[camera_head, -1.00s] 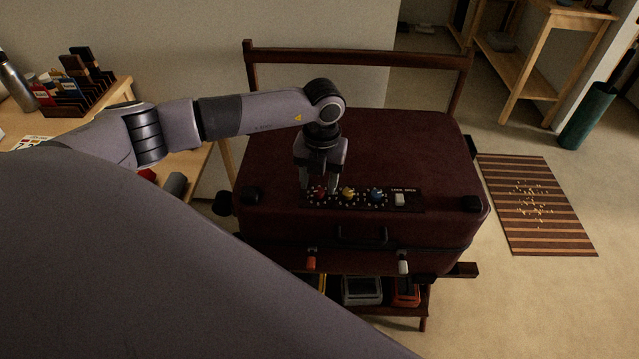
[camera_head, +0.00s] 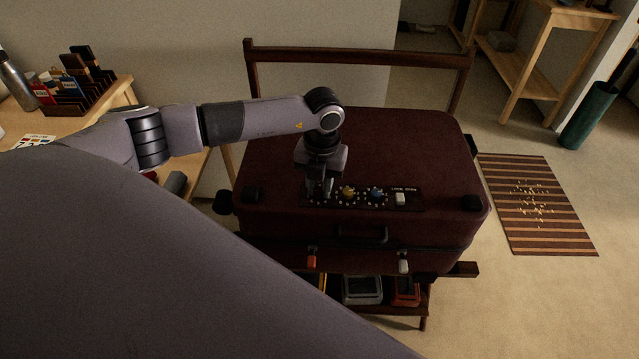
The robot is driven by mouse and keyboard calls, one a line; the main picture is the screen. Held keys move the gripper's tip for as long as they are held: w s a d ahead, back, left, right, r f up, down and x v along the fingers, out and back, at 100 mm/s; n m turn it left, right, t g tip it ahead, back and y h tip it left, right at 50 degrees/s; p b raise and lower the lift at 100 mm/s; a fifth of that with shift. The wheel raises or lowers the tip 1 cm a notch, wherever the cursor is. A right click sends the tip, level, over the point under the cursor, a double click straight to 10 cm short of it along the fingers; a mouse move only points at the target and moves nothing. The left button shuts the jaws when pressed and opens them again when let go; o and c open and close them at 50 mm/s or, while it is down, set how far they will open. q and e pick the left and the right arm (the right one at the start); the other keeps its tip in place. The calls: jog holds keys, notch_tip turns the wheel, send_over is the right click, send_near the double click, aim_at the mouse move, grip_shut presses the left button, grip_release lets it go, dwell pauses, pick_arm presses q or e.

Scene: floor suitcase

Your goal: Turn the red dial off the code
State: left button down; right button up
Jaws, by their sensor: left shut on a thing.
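A dark red suitcase (camera_head: 400,145) lies on a dark wooden stand. A black dial panel (camera_head: 333,203) is set near its front edge. On it are a yellow dial (camera_head: 348,192), a blue dial (camera_head: 377,193) and a white switch (camera_head: 400,199) at the right end. My left gripper (camera_head: 320,192) points down at the panel's left end and is shut on the red dial, which its fingers hide. The dial's setting cannot be read. My right gripper is not in view.
A wooden desk (camera_head: 120,95) stands at left. A striped mat (camera_head: 537,204) lies on the floor at right.

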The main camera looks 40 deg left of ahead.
pick_arm(q)
jog(key=m+b, duration=0.1)
jog(key=m, duration=0.3)
jog(key=shift+f+b, duration=0.1)
jog(key=shift+b, duration=0.3)
jog(key=m+b, duration=0.1)
jog(key=m, duration=0.3)
jog(key=shift+a, duration=0.1)
jog(key=m+b, duration=0.1)
jog(key=m, duration=0.1)
jog(key=shift+m, duration=0.3)
jog(key=shift+m+b, duration=0.7)
jog(key=shift+m, duration=0.8)
jog(key=shift+t, duration=0.3)
jog(key=c, duration=0.9)
grip_release()
